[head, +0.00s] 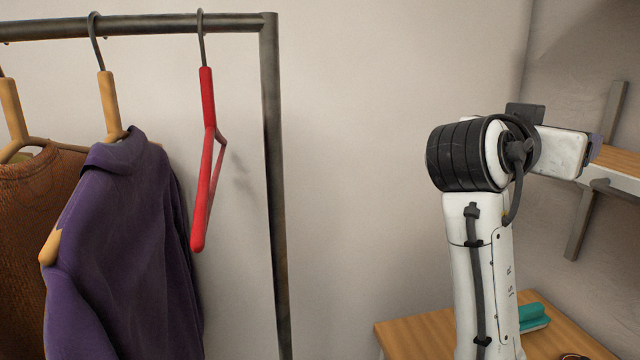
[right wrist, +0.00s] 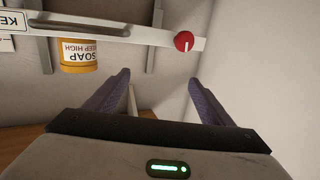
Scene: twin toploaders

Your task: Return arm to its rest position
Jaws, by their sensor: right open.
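My right arm (head: 480,265) rises in the lower right of the head view and bends to the right at a black ribbed joint. Its gripper (head: 594,147) points right towards a wall shelf, mostly hidden behind the wrist. In the right wrist view the two purple fingers of my right gripper (right wrist: 158,82) are spread apart with nothing between them. My left gripper is not in view.
A clothes rack (head: 272,150) stands at left with a red hanger (head: 207,150), a purple garment (head: 125,250) and a brown knit (head: 40,240). A shelf (head: 618,160) is at right. A wooden table (head: 425,335) holds a teal object (head: 533,317). The wrist view shows a soap container (right wrist: 80,55) and red knob (right wrist: 184,41).

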